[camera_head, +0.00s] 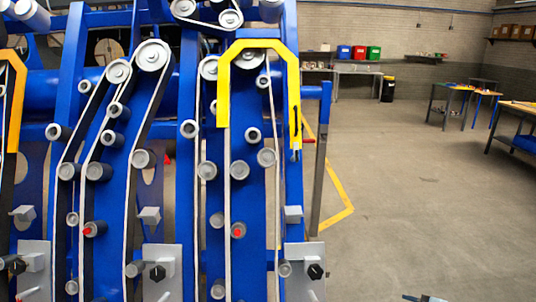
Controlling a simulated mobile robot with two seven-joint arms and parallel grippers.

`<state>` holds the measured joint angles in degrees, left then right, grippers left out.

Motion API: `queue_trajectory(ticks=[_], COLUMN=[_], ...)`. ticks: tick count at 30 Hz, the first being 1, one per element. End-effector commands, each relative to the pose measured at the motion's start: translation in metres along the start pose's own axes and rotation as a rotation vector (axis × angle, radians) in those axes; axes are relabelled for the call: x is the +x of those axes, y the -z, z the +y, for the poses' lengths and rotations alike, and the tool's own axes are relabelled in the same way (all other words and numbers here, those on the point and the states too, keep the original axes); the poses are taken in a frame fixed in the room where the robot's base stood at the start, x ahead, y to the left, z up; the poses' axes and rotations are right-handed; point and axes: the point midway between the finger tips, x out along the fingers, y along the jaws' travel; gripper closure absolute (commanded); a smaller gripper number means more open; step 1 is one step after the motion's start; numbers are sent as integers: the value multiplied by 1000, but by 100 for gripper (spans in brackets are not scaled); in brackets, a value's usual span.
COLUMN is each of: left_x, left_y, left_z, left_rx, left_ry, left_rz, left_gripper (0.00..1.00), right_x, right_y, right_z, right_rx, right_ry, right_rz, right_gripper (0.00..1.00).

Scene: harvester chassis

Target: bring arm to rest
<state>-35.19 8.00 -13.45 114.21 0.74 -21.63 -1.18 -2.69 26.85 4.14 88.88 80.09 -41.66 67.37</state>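The blue harvester chassis (185,220) fills the left half of the head view, with several grey pulleys and pale belts on it. A small grey and dark piece with a light-blue part shows at the bottom edge, right of centre; it looks like the tip of my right gripper (422,298). It is apart from the chassis in the picture, over the floor. Too little of it shows to tell whether it is open or shut. My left arm and gripper are not in view.
A yellow bracket (293,85) arches over the belts at the chassis' right side. Grey plates with black knobs (315,271) sit low on the chassis. Open concrete floor (420,190) lies to the right. Worktables (448,97) and coloured bins (359,52) stand far back.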

Motion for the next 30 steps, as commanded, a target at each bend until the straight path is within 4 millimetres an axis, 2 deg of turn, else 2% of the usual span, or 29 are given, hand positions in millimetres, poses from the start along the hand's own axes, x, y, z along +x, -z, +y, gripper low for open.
queue_trajectory(ticks=[1,2,3,5,8,12,15,18,21,27,28,29,30], left_x=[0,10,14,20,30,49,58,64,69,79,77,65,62], left_y=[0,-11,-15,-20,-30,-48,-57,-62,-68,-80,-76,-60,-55], left_z=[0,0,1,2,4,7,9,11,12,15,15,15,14], left_rx=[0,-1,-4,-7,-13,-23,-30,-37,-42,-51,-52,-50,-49], left_ry=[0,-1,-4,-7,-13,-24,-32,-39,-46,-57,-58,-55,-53], left_rz=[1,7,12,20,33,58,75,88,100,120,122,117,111], left_gripper=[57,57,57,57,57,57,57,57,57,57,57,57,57], right_x=[1,12,19,27,39,50,49,44,38,24,20,13,10], right_y=[0,0,-3,-9,-24,-55,-81,-104,-122,-152,-158,-166,-169], right_z=[2,35,59,92,152,246,292,320,339,364,361,346,341], right_rx=[-3,-75,-161,-293,-544,-979,-1278,-1514,-1710,-2039,-2075,-2069,-2067], right_ry=[-1,-23,-42,-68,-106,-144,-145,-136,-124,-108,-108,-114,-120], right_rz=[0,6,17,29,43,52,64,85,113,189,200,197,196], right_gripper=[56,56,56,56,56,56,56,56,56,56,56,56,56])
